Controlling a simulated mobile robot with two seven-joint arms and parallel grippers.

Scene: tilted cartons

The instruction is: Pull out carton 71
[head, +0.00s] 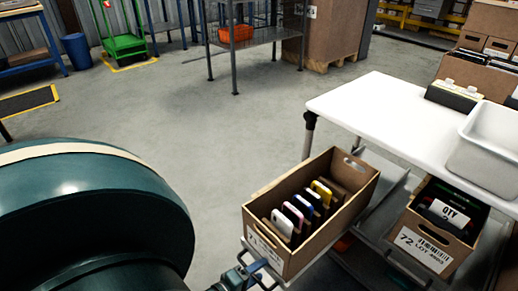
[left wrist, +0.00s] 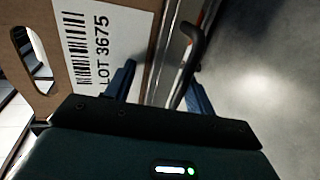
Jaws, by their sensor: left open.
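An open brown carton (head: 344,214) holding several phone-like items in a row stands tilted on a shelf of the white-topped rack. Its front label (head: 262,246) is partly hidden and its number is unreadable in the head view. The left wrist view shows a carton face (left wrist: 125,12) up close, with a hand hole and a label reading LOT 3675. My left gripper (head: 250,273) is low at the carton's front. Its blue fingers (left wrist: 160,85) are open, near the carton's edge and a metal rail; contact is unclear. My right gripper is out of view.
Carton 72 (head: 432,236) sits to the right on the same rack. A white tabletop (head: 380,105) with a white bin (head: 490,150) stands above and behind. The grey floor (head: 200,130) to the left is clear. My arm covers the lower left.

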